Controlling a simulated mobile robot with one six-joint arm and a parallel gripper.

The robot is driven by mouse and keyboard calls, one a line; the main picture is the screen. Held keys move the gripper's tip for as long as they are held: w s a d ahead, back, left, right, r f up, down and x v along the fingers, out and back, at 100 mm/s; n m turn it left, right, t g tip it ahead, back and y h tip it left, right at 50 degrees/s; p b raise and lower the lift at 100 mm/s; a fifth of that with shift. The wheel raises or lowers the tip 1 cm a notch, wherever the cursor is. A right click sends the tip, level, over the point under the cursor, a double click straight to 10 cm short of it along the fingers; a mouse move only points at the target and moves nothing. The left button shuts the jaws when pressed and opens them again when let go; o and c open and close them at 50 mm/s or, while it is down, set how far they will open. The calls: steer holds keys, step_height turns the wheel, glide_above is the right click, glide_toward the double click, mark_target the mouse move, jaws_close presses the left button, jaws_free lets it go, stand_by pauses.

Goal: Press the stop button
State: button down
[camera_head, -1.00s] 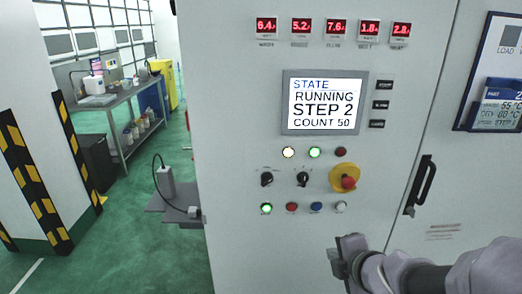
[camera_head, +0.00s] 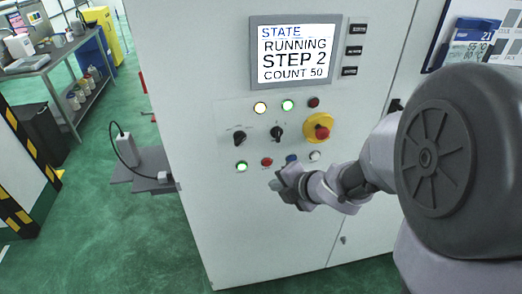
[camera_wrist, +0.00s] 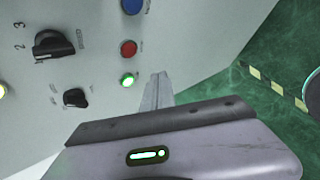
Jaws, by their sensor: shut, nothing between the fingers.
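The control panel on the white cabinet has a bottom row with a lit green button (camera_head: 241,166), a red button (camera_head: 267,161), a blue button (camera_head: 291,159) and a white one (camera_head: 314,155). The red button also shows in the wrist view (camera_wrist: 128,48), above the green one (camera_wrist: 128,79). A red mushroom knob (camera_head: 322,132) on a yellow ring sits above right; the labels are too small to read. My gripper (camera_head: 275,184) is shut and empty, just below the red and blue buttons in the head view. Its fingertips (camera_wrist: 158,78) appear beside the green button, apparently apart from the panel.
Two black rotary switches (camera_head: 239,138) (camera_head: 277,133) sit above the button row. The screen (camera_head: 294,53) reads RUNNING, STEP 2, COUNT 50. A grey platform with a cabled device (camera_head: 126,150) stands left of the cabinet. Green floor (camera_head: 110,240) is clear at lower left.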

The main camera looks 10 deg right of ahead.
steer(key=shift+w+p, duration=0.5)
steer(key=shift+w, duration=2.1)
steer(key=shift+w, duration=0.45)
steer(key=shift+w, duration=0.4)
stand_by(0.4)
steer(key=shift+s, duration=0.85)
steer(key=shift+s, duration=0.1)
steer(key=shift+s+b, duration=0.55)
steer(key=shift+s, duration=1.85)
